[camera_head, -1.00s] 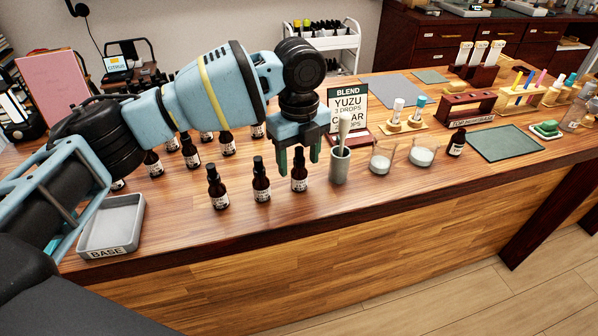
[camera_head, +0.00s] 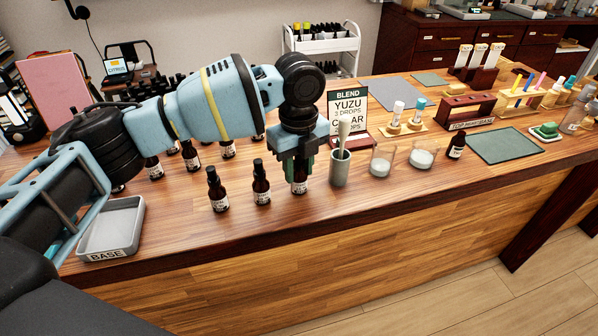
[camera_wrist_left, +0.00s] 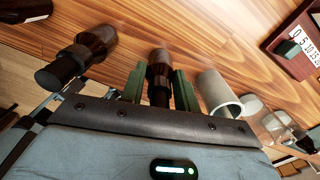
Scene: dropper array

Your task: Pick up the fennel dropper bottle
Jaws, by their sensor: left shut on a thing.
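A brown dropper bottle with a black cap and white label (camera_head: 299,187) stands upright at the right end of the front row of bottles. Its label is too small to read, so I cannot tell if it is the fennel one. My left gripper (camera_head: 299,165) reaches down over it and is shut on its upper part. In the left wrist view the green fingers (camera_wrist_left: 158,88) lie on both sides of the bottle's black cap, and its brown body (camera_wrist_left: 160,62) shows beyond. My right gripper is not in view.
Two similar bottles (camera_head: 261,184) (camera_head: 217,190) stand just left. A grey cup with a pestle (camera_head: 340,168) stands close on the right, then glass beakers (camera_head: 381,161). A grey BASE tray (camera_head: 137,232) is at the left. The front table strip is clear.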

